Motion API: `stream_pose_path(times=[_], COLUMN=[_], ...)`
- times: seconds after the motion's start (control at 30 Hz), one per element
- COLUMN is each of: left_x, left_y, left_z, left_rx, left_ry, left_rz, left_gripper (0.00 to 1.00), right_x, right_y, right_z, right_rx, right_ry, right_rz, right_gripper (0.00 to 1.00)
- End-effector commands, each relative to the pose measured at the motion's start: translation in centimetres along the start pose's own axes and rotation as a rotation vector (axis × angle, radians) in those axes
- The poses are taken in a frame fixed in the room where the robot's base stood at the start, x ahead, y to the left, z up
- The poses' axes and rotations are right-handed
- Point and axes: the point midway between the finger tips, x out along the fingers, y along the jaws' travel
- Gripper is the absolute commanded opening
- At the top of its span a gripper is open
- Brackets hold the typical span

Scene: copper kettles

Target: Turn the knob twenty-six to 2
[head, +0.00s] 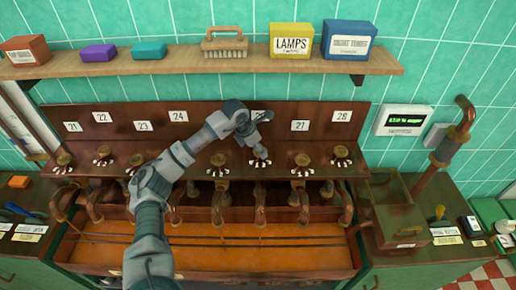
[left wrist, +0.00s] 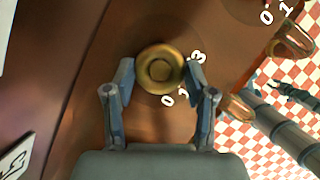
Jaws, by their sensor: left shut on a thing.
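Knob twenty-six (head: 260,154) is a small round brass knob on the sloping brown panel, below a number plate (head: 258,113) that my arm partly covers. My left gripper (head: 261,147) reaches down onto this knob. In the left wrist view the knob (left wrist: 160,67) sits between the two blue-grey fingers of my left gripper (left wrist: 161,77), which are shut on its sides. White digits ring the knob; 0 and 3 are readable, and those between are partly hidden. I cannot tell where the knob points. My right gripper is not in view.
Similar knobs stand on both sides, such as the one under plate 27 (head: 301,160) and the one under plate 28 (head: 341,152). Copper pipes hang below the panel over an orange-brown trough (head: 210,258). A wooden shelf (head: 180,64) with boxes and a brush runs above.

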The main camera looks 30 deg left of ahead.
Motion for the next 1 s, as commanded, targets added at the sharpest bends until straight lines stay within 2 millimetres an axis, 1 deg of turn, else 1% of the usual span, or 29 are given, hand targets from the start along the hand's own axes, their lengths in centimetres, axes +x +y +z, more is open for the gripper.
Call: stream_pose_path(times=[0.03,0.3,0.6,0.8,1.0], left_x=[-0.24,-0.25,-0.26,-0.29,-0.29], left_y=[0.08,-0.08,-0.23,-0.22,-0.26], left_z=[0.24,0.35,0.48,0.50,0.54], left_rx=[-0.037,-0.273,-0.497,-0.598,-0.654], left_ry=[-0.010,-0.013,-0.015,-0.016,-0.016], left_rz=[0.021,0.118,0.208,0.250,0.271], left_gripper=[0.20,0.20,0.20,0.20,0.20], right_x=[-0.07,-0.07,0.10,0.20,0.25], right_y=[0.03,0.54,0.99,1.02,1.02], right_z=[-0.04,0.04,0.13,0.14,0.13], right_rx=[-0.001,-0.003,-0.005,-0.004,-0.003], right_ry=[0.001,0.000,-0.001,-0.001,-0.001], right_rz=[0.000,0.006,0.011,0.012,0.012], right_gripper=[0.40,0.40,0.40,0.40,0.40])
